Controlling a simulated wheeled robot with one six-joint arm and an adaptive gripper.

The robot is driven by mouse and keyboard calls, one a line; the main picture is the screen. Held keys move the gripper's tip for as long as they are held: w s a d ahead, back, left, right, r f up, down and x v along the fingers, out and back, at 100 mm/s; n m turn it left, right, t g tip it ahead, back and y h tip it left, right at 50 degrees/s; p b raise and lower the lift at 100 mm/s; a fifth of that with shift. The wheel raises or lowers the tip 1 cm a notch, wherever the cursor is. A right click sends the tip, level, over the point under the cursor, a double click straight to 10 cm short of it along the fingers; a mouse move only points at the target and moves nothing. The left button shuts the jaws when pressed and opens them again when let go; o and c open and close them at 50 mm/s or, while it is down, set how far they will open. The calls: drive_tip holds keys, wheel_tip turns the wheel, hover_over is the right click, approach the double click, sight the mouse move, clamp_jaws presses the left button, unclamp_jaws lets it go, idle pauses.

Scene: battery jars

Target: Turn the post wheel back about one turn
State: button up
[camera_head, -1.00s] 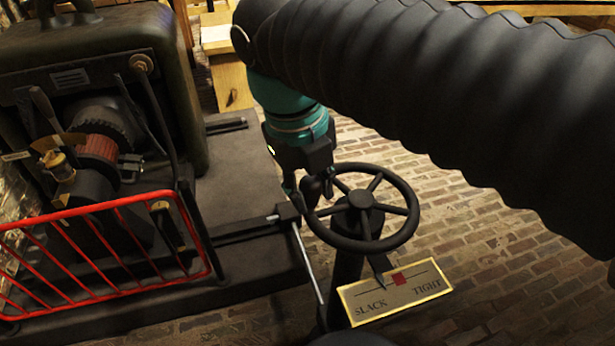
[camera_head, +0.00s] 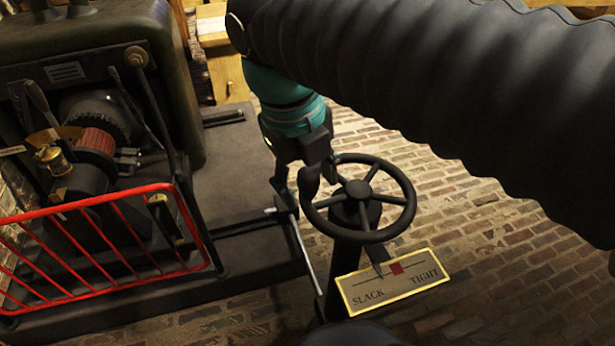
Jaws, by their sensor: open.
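The post wheel (camera_head: 386,233) is a dark spoked handwheel on a black post (camera_head: 343,262). An upright handle (camera_head: 308,184) stands on its left rim. Below it, a brass-edged plate (camera_head: 395,290) reads SLACK at left and TIGHT at right. A dark pointer (camera_head: 378,268) ends just left of the red mark (camera_head: 396,267) on the plate's line. My gripper (camera_head: 304,176) is open at the wheel's left rim, its fingers on either side of the handle. I cannot tell whether either finger touches it.
A dark machine (camera_head: 100,120) stands on a grey base (camera_head: 228,165) at left, behind a red guard rail (camera_head: 95,203). A thin metal rod (camera_head: 304,256) runs down beside the post. Brick floor (camera_head: 480,240) lies open to the right. Wooden furniture (camera_head: 225,65) stands behind.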

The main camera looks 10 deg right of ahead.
wheel_tip(320, 180, up, 12)
drive_tip(key=a, duration=0.1)
drive_tip(key=shift+s+a+f, duration=0.15)
drive_tip(key=shift+s+a, duration=0.2)
drive_tip(key=shift+a, duration=0.05)
